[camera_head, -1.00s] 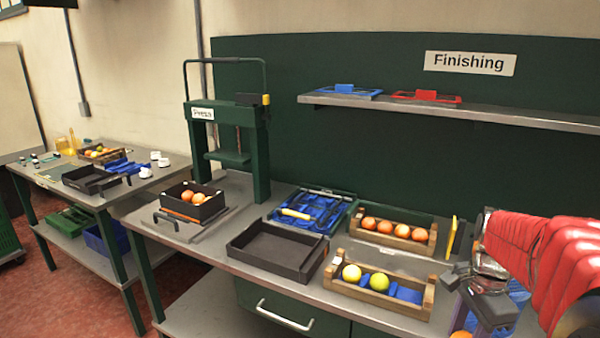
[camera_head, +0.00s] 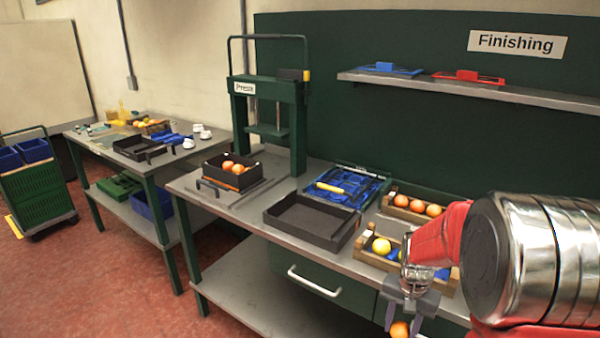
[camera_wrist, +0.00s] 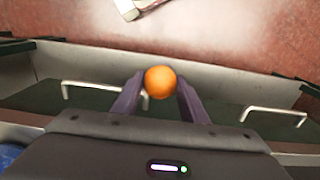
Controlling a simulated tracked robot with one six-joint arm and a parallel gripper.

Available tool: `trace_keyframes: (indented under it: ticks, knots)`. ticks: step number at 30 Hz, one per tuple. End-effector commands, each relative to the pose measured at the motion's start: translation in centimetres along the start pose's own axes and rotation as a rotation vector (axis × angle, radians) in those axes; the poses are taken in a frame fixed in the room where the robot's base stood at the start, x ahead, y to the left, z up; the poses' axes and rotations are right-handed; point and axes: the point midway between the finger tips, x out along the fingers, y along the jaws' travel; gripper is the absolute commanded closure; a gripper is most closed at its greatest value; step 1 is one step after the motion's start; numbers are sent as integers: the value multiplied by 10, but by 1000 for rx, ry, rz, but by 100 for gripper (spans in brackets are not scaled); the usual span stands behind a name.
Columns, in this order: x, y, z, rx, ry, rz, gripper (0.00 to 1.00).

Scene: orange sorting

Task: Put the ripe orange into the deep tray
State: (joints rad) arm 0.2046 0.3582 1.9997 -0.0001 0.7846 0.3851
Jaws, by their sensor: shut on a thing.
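The ripe orange (camera_head: 399,330) is at the lower edge of the head view, in front of the bench. In the wrist view the orange (camera_wrist: 160,82) sits between the two fingertips. My gripper (camera_head: 404,318) is shut on it, fingers pointing down; it also shows in the wrist view (camera_wrist: 160,90). A black, high-walled tray (camera_head: 222,179) with two oranges in it stands by the press. A wider, empty black tray (camera_head: 310,222) lies on the bench, to the left of my gripper. I cannot tell for sure which is the deep tray.
A wooden crate (camera_head: 449,286) with yellow-green fruit lies behind my gripper, another crate (camera_head: 405,214) with oranges beyond it. A blue tool tray (camera_head: 345,188) lies behind the empty tray. The green press (camera_head: 268,120) stands tall. Drawer handles (camera_head: 313,283) stick out from the bench front.

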Motion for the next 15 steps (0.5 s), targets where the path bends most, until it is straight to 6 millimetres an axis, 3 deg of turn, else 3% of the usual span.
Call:
trace_keyframes:
  ticks: [3, 9, 15]
  knots:
    - [35, -35, 7, -186, -5, 2, 83]
    - [84, -82, 23, -463, -3, 1, 83]
    - [104, -101, 32, -586, 1, 0, 83]
